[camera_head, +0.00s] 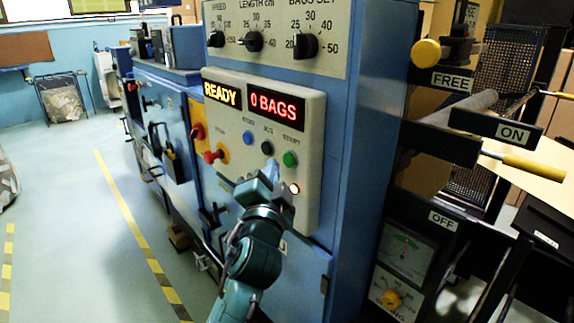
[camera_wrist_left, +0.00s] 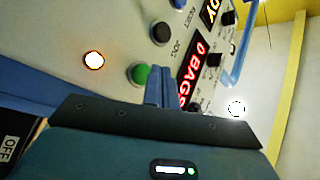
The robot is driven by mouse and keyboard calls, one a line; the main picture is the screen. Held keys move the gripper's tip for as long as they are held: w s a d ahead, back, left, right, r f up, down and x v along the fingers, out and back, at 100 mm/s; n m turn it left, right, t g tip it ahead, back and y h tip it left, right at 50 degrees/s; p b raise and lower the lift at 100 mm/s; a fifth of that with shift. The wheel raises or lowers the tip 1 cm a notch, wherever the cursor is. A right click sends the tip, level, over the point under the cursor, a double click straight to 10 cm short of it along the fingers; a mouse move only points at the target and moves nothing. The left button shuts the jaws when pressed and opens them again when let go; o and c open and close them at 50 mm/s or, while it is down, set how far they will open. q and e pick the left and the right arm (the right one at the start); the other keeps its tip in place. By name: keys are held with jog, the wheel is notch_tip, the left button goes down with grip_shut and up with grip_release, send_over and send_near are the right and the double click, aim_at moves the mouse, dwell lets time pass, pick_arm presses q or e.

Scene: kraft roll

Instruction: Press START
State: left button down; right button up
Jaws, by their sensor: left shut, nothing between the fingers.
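The green START button (camera_head: 290,158) is at the right end of a button row on the pale control panel. It also shows in the left wrist view (camera_wrist_left: 138,75), just left of my fingertips. My left gripper (camera_head: 272,170) is shut and empty, its tips close to the panel, just below and left of the green button in the head view. In the left wrist view, my closed fingers (camera_wrist_left: 158,87) slightly overlap the button's edge; I cannot tell whether they touch it. The display (camera_head: 275,105) reads "0 BAGS" and the one beside it (camera_head: 222,93) reads "READY". My right gripper is not in view.
A black button (camera_head: 267,147) and a blue button (camera_head: 248,137) are left of the green one. A red knob (camera_head: 214,155) is farther left. A lit lamp (camera_head: 294,188) is below. Levers with yellow handles (camera_head: 520,165) stick out at right.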

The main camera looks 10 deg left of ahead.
pick_arm(q)
jog(key=shift+w+d, duration=0.2)
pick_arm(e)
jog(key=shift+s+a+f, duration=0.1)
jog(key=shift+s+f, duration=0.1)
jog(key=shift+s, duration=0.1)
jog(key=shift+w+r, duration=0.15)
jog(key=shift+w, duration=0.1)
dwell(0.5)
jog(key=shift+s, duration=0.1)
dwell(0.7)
pick_arm(q)
jog(key=shift+w+d, duration=0.25)
jog(key=shift+w, duration=0.1)
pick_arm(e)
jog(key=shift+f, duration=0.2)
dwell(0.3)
